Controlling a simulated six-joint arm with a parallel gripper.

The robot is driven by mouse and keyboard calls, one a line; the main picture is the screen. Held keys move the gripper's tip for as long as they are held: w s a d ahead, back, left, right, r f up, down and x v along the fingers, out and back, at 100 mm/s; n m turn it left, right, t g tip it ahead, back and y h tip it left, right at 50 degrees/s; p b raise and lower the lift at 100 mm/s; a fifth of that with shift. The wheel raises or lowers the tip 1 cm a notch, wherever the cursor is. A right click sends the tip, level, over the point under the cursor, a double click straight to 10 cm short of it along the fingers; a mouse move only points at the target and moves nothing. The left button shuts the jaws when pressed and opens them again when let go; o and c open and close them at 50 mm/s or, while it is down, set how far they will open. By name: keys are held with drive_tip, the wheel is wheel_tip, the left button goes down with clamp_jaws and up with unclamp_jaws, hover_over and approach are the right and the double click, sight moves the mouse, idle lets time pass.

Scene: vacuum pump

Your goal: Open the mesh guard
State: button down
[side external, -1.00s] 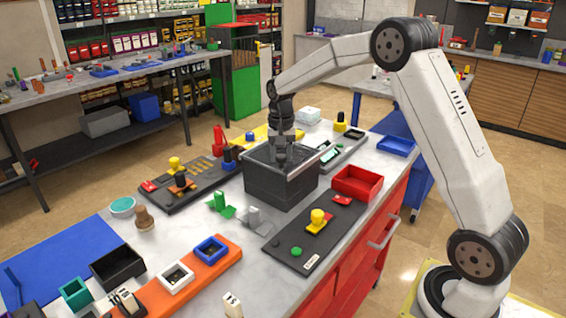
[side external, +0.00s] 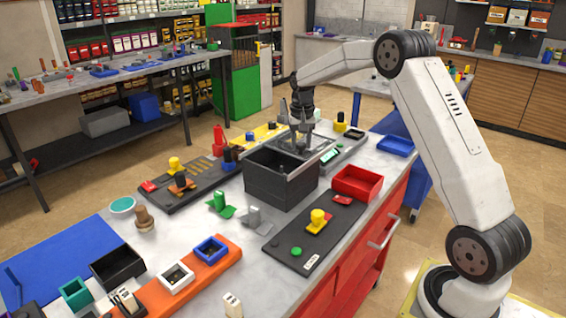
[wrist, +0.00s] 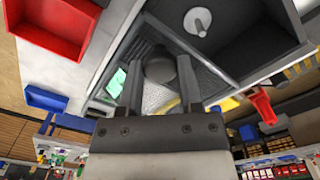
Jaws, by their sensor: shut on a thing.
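A dark grey box (side external: 280,184) stands on the bench, and part of its top is open in the side view. In the wrist view its dark interior (wrist: 235,35) holds a pale upright post (wrist: 197,22). The grey mesh guard (wrist: 155,96) lies toward the box's far side, clear of that opening. My gripper (wrist: 160,72) is shut on the guard's dark round knob (wrist: 160,66), one finger on each side. In the side view my gripper (side external: 301,146) is over the back edge of the box and hides much of the guard.
A red tray (side external: 357,183) stands right of the box. A dark panel with a yellow knob (side external: 318,217) lies in front. A panel with a green screen (side external: 330,154) is behind. A red upright piece (side external: 219,140) stands at the left back.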

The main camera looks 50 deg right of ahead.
sight(313, 146)
drive_tip(key=d, duration=0.6)
drive_tip(key=shift+d, duration=0.3)
drive_tip(key=shift+c, duration=1.3)
unclamp_jaws()
wheel_tip(313, 146, up, 8)
drive_tip(key=shift+a, duration=0.1)
